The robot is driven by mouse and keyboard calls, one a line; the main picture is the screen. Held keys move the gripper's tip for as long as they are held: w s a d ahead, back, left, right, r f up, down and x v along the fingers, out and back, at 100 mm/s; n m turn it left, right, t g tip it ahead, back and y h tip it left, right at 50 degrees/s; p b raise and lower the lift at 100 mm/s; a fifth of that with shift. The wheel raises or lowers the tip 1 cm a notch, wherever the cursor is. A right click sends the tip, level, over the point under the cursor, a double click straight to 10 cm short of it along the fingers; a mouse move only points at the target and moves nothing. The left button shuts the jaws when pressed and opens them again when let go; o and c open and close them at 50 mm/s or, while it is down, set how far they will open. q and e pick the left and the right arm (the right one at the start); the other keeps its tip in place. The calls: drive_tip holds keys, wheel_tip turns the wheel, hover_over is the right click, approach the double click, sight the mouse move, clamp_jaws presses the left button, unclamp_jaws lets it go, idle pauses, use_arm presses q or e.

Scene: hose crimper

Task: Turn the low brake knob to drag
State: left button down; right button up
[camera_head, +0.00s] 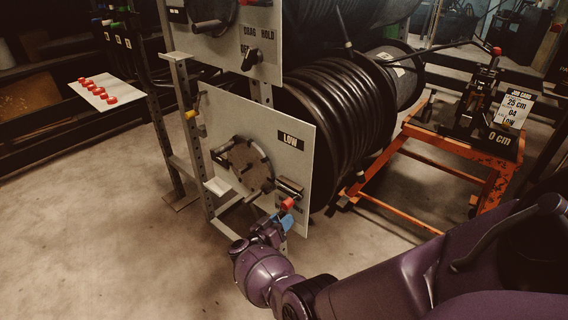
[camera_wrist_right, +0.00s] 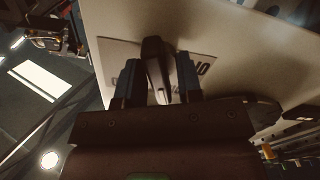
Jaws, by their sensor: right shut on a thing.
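The low panel (camera_head: 222,113) is a pale plate marked LOW, with a round dark crank plate at its middle. The low brake knob (camera_wrist_right: 155,68) is black and narrow, and sits on a lettered label plate (camera_wrist_right: 207,62) in the right wrist view. My right gripper (camera_head: 274,226) is at the panel's lower edge in the head view and hides the knob there. In the right wrist view its two dark fingers (camera_wrist_right: 158,82) stand either side of the knob, shut on it. The label is partly hidden, so the knob's setting cannot be read. My left gripper is not in view.
A black hose reel (camera_head: 345,120) stands behind the panels. An orange cart (camera_head: 410,170) is to the right. Floor at left is clear.

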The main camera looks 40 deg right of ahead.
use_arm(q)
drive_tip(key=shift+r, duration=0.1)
use_arm(e)
drive_tip(key=shift+n, duration=0.6)
drive_tip(key=o, duration=0.6)
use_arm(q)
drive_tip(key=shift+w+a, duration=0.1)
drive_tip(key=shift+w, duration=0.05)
use_arm(e)
drive_tip(key=shift+a, duration=0.2)
